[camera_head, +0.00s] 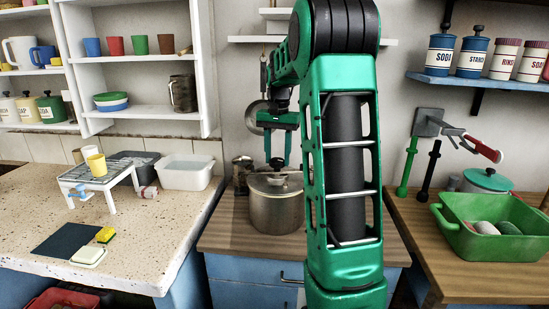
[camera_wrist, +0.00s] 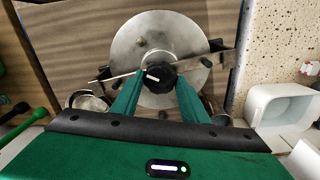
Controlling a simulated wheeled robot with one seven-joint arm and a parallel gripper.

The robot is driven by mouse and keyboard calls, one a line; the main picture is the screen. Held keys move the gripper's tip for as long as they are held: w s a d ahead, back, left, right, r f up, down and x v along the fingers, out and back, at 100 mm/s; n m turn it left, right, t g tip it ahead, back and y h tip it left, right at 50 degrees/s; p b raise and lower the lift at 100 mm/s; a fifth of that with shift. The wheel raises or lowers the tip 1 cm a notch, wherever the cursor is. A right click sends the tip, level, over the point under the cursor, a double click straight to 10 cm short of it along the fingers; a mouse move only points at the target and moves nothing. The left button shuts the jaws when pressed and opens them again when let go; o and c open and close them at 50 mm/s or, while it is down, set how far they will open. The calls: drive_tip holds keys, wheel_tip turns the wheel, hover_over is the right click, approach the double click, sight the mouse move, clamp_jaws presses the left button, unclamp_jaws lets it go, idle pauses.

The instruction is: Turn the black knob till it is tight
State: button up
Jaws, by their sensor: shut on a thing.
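The black knob (camera_wrist: 161,76) sits at the middle of a round metal lid (camera_wrist: 125,50) and has a white mark on it. A metal bar (camera_wrist: 215,58) runs across the lid beneath the knob. The lid tops a steel pot (camera_head: 276,212) on the wooden counter. My gripper (camera_wrist: 158,82) points down from above, with its two green fingers on either side of the knob, shut on it. In the head view, my gripper (camera_head: 278,162) is at the top of the pot, and the knob is small and partly hidden there.
A dark jar (camera_head: 242,174) stands close to the pot's left. On the right counter are a green tub (camera_head: 495,245) and a lidded pot (camera_head: 486,181). On the left worktop are a white basin (camera_head: 186,174) and a small rack (camera_head: 100,173). Shelves hang behind.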

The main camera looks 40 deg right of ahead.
sight(277, 159)
idle(0.7)
drive_tip(key=o, duration=1.1)
drive_tip(key=shift+r, duration=0.1)
wheel_tip(277, 159, up, 10)
drive_tip(key=shift+w+r, duration=0.1)
drive_tip(key=shift+r, duration=0.15)
